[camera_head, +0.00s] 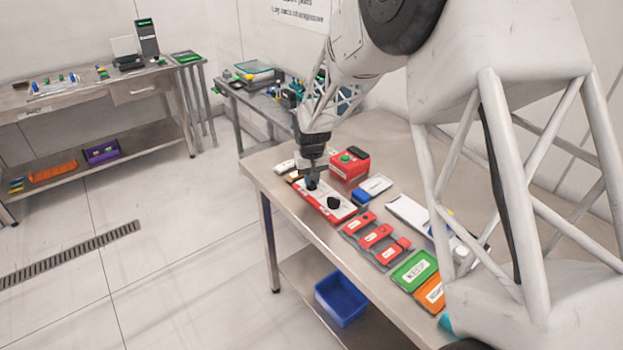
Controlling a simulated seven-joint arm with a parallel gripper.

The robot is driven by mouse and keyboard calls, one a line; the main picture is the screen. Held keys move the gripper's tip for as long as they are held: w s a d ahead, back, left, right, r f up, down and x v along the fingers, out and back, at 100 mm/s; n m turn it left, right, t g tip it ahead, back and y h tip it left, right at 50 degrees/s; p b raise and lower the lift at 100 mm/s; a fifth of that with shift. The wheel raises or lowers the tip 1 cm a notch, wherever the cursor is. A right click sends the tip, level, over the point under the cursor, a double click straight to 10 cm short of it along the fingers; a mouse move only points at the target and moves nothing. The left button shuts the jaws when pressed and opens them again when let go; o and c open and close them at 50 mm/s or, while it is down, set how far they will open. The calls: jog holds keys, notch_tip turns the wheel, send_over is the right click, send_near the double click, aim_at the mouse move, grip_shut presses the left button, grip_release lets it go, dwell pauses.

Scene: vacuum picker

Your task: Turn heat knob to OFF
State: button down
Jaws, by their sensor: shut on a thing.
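A control panel (322,196) with a white top and red sides lies near the left edge of the steel table. A black knob (334,202) stands free on the nearer part of its top. My gripper (312,182) points down onto the farther part of the panel and is shut on a second dark knob, mostly hidden by the fingers. The panel's labels are too small to read, so I cannot tell which knob is heat or where either one points.
A red box (349,163) with a green button stands just behind the panel. Several red items (375,236) lie in front of it, then a green KEEP tray (413,270) and an orange tray (432,294). A blue bin (341,299) sits on the lower shelf.

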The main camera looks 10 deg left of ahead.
jog(key=shift+r, duration=0.1)
jog(key=c, duration=1.1)
grip_release()
jog(key=shift+r, duration=0.1)
jog(key=shift+r, duration=3.8)
